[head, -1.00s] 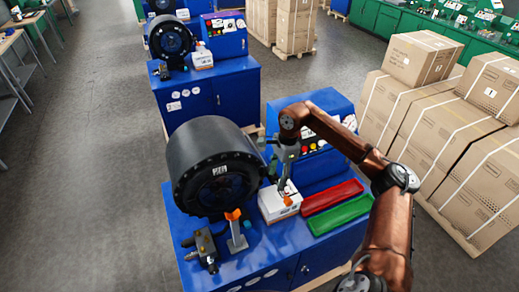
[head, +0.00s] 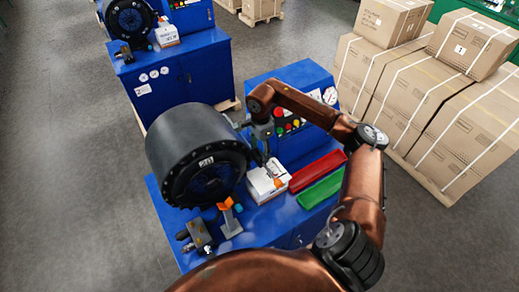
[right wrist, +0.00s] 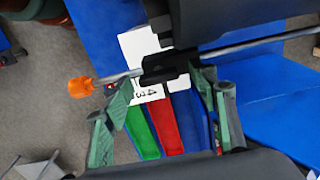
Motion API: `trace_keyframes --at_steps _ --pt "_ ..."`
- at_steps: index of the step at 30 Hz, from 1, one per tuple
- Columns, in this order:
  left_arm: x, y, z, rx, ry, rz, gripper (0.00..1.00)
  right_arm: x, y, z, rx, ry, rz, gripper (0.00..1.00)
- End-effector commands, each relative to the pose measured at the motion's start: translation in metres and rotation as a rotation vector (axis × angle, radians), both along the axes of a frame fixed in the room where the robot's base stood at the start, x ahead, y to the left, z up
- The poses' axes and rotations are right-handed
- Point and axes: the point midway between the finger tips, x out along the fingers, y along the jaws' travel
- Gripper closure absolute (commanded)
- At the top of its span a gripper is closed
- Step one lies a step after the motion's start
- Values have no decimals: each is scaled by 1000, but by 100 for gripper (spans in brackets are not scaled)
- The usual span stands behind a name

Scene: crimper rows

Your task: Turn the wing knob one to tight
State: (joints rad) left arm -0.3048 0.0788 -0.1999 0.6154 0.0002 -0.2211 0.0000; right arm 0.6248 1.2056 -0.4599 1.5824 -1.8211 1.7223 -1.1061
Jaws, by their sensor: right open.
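A black winged piece (right wrist: 165,68), which looks like the wing knob, sits on a grey rod in the right wrist view. The rod ends in an orange tip (right wrist: 80,87) at the left. My right gripper (right wrist: 163,80) is open, with its green fingers on either side of the black piece; I cannot tell whether they touch it. In the head view my right gripper (head: 267,158) is pointed down beside the big black crimper head (head: 196,150), above a white box. The knob cannot be made out there. My left gripper is not in view.
The white box (head: 262,188), a red tray (head: 318,171) and a green tray (head: 322,190) lie on the blue machine bench. An orange-topped stand (head: 229,218) is in front of the crimper head. Strapped cartons (head: 425,100) stand at right. Another blue machine (head: 180,75) stands behind.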

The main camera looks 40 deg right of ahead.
Motion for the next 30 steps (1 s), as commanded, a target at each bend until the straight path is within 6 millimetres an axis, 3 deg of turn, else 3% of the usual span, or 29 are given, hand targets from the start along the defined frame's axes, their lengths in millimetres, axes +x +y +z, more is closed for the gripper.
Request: trace_keyframes --at_steps 4,10,27,30 --pt "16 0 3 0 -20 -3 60 -1 0 -4 0 1 -1 46" --pt "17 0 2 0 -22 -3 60 0 0 -4 0 1 -1 48" --pt "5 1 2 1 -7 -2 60 0 0 -4 0 1 -1 87" --pt "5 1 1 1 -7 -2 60 0 0 -4 0 1 -2 88"
